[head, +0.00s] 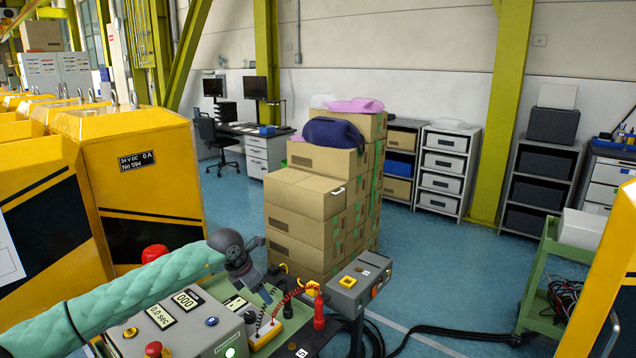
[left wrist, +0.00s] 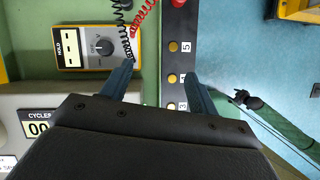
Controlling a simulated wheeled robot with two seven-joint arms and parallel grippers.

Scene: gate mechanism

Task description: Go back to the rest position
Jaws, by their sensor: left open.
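My left arm, in a pale green sleeve, reaches in from the left in the head view. Its left gripper (head: 266,293) points down over the green bench, near a yellow meter (head: 266,334). In the left wrist view the two blue-grey fingers of the left gripper (left wrist: 159,70) stand apart with nothing held between them. Beyond them are the yellow meter (left wrist: 84,40) with its coiled leads and a dark panel (left wrist: 172,60) with numbered brass studs.
A grey control box (head: 180,322) with displays and buttons stands under my left arm. A grey button box (head: 360,283) is right of the gripper. Stacked cartons (head: 310,215) stand behind, yellow cabinets (head: 140,185) at left, a green cart (head: 540,285) at right. Blue floor lies open between.

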